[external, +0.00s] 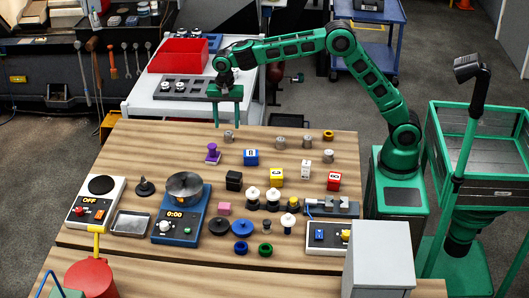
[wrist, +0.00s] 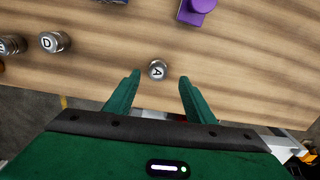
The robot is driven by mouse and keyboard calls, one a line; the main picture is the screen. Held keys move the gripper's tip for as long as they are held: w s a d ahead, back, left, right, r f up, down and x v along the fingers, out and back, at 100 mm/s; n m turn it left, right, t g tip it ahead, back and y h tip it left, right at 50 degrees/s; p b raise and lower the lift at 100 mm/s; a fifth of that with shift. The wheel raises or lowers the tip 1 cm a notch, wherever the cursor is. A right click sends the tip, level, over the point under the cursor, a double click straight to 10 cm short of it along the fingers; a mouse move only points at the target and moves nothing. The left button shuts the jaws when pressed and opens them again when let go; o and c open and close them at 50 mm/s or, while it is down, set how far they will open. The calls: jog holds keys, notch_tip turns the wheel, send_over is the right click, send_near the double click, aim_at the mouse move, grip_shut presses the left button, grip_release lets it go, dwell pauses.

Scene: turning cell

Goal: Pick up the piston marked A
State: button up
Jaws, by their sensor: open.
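The piston marked A (wrist: 157,69) is a small silver cylinder standing on the wooden table, its letter showing on top in the wrist view. It also shows near the table's far edge in the external view (external: 229,137). My gripper (wrist: 158,92) is open and empty, its two green fingers pointing toward the piston. The piston lies just beyond the fingertips in the wrist view, roughly centred between them. In the external view my gripper (external: 229,121) hangs over the far edge of the table. A piston marked D (wrist: 55,41) stands to the left in the wrist view.
A purple object (external: 212,154) stands close to piston A. A red bin (external: 179,55) is on the white bench behind.

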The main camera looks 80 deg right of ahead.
aim_at(228, 132)
jog(key=shift+s+f, duration=0.15)
jog(key=shift+f, duration=2.9)
jog(key=c, duration=1.2)
